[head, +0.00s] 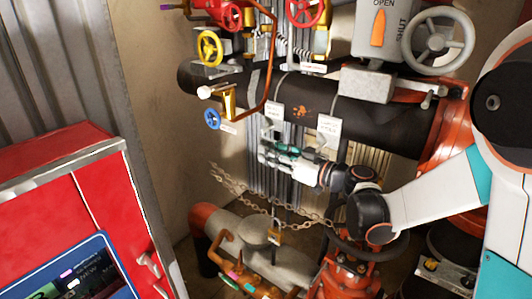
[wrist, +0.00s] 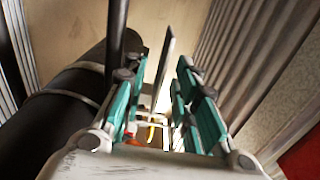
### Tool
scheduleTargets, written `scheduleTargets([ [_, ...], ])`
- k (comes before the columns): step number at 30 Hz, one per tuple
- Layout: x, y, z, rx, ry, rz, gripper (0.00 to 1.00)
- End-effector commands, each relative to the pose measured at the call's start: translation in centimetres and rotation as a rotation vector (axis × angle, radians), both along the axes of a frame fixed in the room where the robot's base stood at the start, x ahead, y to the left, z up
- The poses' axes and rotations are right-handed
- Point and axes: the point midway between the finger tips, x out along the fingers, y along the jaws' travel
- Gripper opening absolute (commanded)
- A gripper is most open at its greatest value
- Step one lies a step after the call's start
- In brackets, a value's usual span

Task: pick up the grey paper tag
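Two pale paper tags hang on the front of the black pipe in the head view, a left one (head: 273,109) and a right one (head: 328,127). Both look light grey to white, and I cannot tell for sure which is the grey tag. My gripper (head: 267,152) is just below them, pointing left. In the wrist view my gripper (wrist: 162,76) is open, its teal-padded fingers apart. A thin dark-grey strip (wrist: 164,66) shows between the fingertips, perhaps a tag seen edge-on. I see no grip on it.
The thick black pipe (head: 372,123) runs close above my gripper and along the left of the wrist view. Chains (head: 233,187) and a brass padlock (head: 274,235) hang below. A blue handwheel (head: 212,119) is up left. A red cabinet (head: 75,190) fills the lower left.

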Motion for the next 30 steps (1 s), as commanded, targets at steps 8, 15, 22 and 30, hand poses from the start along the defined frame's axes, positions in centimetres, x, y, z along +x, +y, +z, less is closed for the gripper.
scheduleTargets([
  [8,1.5,1.9,-0.1,0.0,0.0,0.001,0.27],
  [15,1.5,1.9,0.0,0.0,0.0,0.0,0.07],
  [22,1.5,1.9,0.0,0.0,0.0,0.0,0.0],
  [30,1.5,1.9,0.1,0.0,0.0,0.0,0.0],
])
